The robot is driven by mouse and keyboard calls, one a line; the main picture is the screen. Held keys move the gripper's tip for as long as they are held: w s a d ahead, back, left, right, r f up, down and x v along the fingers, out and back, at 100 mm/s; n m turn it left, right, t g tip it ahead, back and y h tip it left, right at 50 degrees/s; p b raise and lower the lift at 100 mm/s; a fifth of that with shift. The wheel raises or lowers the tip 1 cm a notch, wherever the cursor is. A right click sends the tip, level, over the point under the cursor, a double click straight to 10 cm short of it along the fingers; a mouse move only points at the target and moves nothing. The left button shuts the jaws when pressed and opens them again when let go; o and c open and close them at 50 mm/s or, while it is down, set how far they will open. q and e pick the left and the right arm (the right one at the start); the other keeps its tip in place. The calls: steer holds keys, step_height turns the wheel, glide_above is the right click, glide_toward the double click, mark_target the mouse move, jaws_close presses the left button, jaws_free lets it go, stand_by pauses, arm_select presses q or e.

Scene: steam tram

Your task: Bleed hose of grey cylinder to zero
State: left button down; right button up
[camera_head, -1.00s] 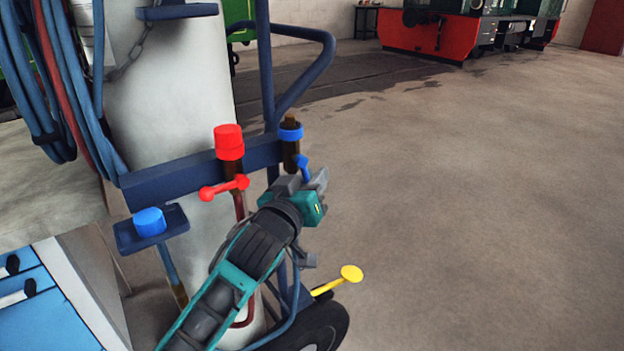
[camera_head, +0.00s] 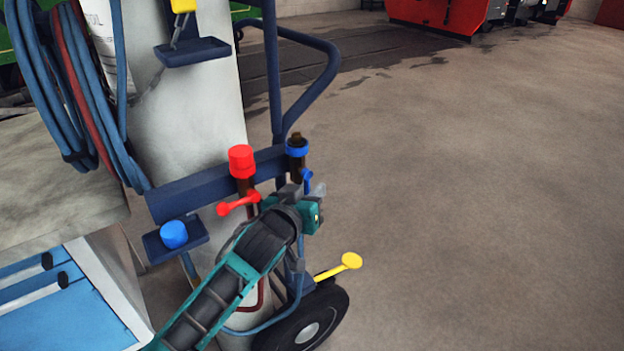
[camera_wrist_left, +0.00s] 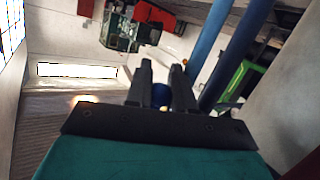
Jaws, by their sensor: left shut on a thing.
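The grey cylinder (camera_head: 205,110) stands upright on a blue trolley in the head view. On the trolley's cross bar are a red-capped valve (camera_head: 241,160) with a red lever (camera_head: 238,204) and a brown valve with a blue collar (camera_head: 297,148) and a small blue lever (camera_head: 307,180). My left gripper (camera_head: 312,196) is at the blue lever, just below the blue-collared valve, and is shut on it. Its jaws hide part of the lever. In the left wrist view a blue piece (camera_wrist_left: 161,95) shows between the two fingers. My right gripper is not in view.
Coiled blue and red hoses (camera_head: 75,90) hang at the left. A blue cap (camera_head: 174,234) sits on a small shelf. A yellow-ended pedal or lever (camera_head: 350,261) sticks out above the trolley wheel (camera_head: 305,325). A blue drawer cabinet (camera_head: 60,300) stands lower left. Floor at right is clear.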

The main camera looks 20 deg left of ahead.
arm_select(q)
steer(key=c, duration=1)
jaws_free()
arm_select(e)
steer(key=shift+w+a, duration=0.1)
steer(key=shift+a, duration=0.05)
arm_select(q)
steer(key=p+v, duration=0.1)
steer(key=v, duration=1.2)
steer(key=shift+r, duration=0.1)
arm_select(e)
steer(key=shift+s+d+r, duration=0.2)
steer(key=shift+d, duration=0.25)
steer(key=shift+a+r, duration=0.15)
